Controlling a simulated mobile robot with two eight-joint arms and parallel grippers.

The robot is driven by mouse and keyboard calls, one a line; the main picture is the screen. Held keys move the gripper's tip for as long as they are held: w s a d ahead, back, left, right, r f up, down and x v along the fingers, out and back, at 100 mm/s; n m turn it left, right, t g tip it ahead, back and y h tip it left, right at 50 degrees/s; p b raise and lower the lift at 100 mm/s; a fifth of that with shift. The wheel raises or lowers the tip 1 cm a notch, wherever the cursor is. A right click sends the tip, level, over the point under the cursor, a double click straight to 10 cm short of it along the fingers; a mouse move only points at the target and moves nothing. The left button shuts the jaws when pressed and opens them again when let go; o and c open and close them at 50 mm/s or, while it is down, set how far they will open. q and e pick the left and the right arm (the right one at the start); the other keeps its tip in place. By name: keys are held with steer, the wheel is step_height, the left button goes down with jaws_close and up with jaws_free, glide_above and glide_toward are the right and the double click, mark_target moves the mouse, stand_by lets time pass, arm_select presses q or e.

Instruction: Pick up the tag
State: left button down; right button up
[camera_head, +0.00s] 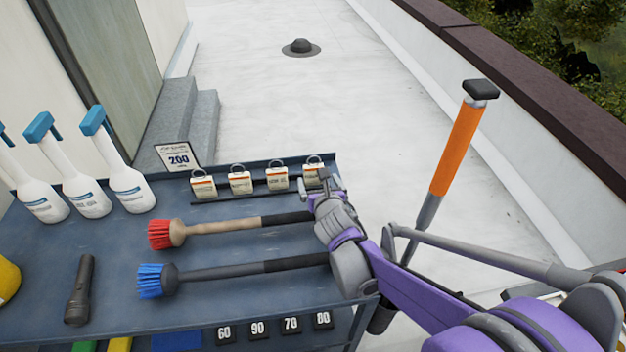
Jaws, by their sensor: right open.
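Several small white and cream tags with grey ring tops stand in a row along the back of the blue cart top (225,245). From left to right are the first tag (203,186), the second tag (240,182), the third tag (277,179) and the rightmost tag (312,176). My right gripper (316,188) reaches in from the right, open, just in front of the rightmost tag and partly covering it. Whether it touches that tag cannot be told. My left gripper is not in view.
A red brush (168,233) and a blue brush (157,280) lie with handles toward my right arm. White spray bottles (128,188), a "200" sign (178,157) and a black flashlight (79,292) are at left. An orange-handled tool (456,150) stands at right.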

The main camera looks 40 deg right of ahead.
mark_target(314, 172)
steer(key=b+x, duration=0.1)
steer(key=x, duration=0.5)
steer(key=shift+w+r, duration=0.15)
steer(key=shift+w, duration=0.15)
steer(key=c, duration=1.4)
steer(key=shift+r, duration=0.15)
